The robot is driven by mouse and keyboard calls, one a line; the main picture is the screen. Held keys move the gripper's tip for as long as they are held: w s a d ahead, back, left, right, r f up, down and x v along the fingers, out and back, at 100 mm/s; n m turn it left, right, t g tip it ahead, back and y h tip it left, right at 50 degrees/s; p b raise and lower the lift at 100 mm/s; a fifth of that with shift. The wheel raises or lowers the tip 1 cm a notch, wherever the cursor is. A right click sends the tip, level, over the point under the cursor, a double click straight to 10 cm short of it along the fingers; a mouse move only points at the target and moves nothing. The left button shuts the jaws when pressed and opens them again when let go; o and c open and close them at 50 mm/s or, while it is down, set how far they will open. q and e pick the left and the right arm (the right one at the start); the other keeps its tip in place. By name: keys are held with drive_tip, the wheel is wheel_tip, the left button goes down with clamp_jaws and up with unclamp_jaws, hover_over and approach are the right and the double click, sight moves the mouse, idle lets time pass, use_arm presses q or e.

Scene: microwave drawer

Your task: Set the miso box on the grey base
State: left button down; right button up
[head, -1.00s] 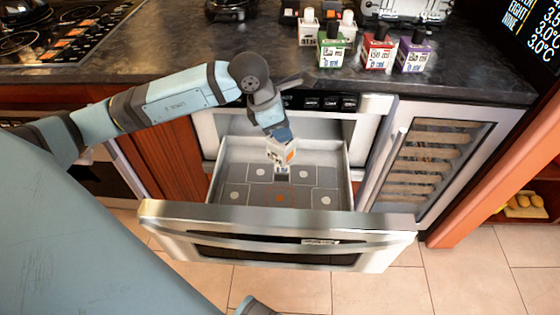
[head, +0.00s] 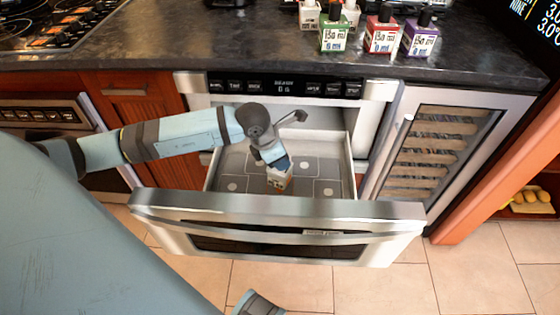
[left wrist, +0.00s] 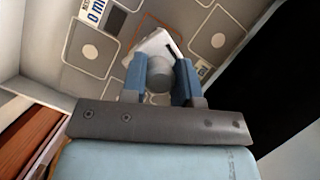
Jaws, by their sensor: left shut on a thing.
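My left gripper (head: 275,160) reaches down into the open drawer. It is shut on a small white and orange box, which I take to be the miso box (head: 280,182). In the left wrist view the blue fingers (left wrist: 160,80) close on a round grey cap on top of the white box (left wrist: 152,46). The box is at or just above the grey drawer floor (head: 236,165); I cannot tell if it touches. The floor has grey squares with pale discs. An orange-brown outline shows around the box, whose underside is hidden.
The drawer front (head: 278,208) and side walls surround the gripper. Green (head: 333,33), red (head: 381,34) and purple (head: 420,36) capped boxes stand on the dark counter (head: 200,50) above. A wine cooler (head: 440,150) is at the right.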

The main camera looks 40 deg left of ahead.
sight(276, 178)
use_arm(q)
drive_tip(key=shift+f, duration=0.35)
wheel_tip(276, 178, down, 3)
drive_tip(key=shift+r+b, duration=0.15)
drive_tip(key=shift+b, duration=0.25)
drive_tip(key=shift+f, duration=0.55)
drive_tip(key=c, duration=0.9)
unclamp_jaws()
use_arm(e)
drive_tip(key=shift+w+a+r+t+y, duration=0.25)
drive_tip(key=shift+r, duration=0.25)
drive_tip(key=shift+w+a+r+t+y, duration=0.25)
drive_tip(key=shift+r, duration=0.2)
use_arm(q)
drive_tip(key=shift+o, duration=0.2)
use_arm(e)
drive_tip(key=shift+r, duration=0.1)
